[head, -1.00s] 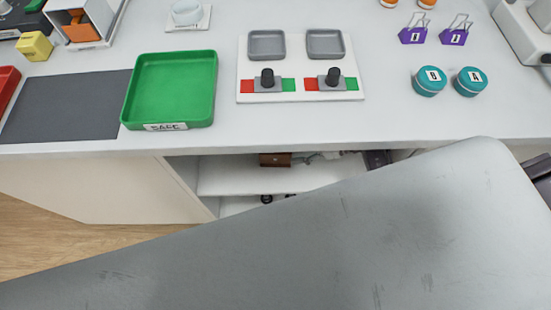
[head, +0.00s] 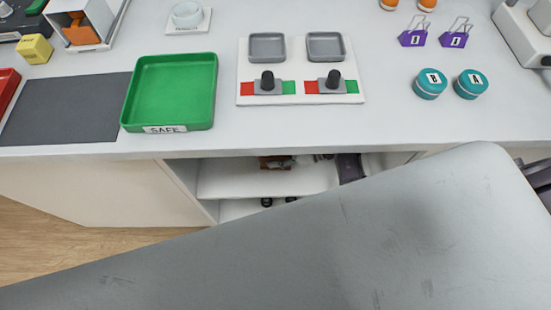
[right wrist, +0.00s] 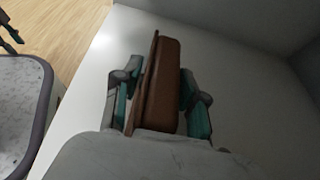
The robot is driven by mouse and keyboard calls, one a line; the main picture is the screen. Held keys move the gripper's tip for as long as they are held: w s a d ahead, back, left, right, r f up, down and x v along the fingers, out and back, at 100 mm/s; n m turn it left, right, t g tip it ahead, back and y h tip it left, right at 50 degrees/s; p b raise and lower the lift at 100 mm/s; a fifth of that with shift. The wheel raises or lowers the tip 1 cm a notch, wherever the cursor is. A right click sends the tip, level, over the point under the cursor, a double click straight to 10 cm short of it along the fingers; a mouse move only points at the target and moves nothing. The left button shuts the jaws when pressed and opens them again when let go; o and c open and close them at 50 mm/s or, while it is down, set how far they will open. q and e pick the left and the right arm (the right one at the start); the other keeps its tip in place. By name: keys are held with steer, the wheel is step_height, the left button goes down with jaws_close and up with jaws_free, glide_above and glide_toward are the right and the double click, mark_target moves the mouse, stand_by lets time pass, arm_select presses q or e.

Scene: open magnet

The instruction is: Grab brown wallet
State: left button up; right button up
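The brown wallet (right wrist: 160,88) stands on edge on a pale shelf surface in the right wrist view, with a thin flap along its left side. My right gripper (right wrist: 162,92) is around it, one teal-padded finger on each side. The fingers are spread wide; whether the pads touch the wallet is unclear. In the head view the wallet (head: 268,161) shows only as a small brown patch under the counter, partly covered by my right gripper (head: 288,161).
The shelf (head: 230,178) lies in a compartment below the white counter (head: 300,130), with a side wall at its left. Two dark round items (head: 266,202) show below it. On the counter stand a green tray (head: 170,90) and a switch panel (head: 300,97).

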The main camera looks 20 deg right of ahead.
jaws_close()
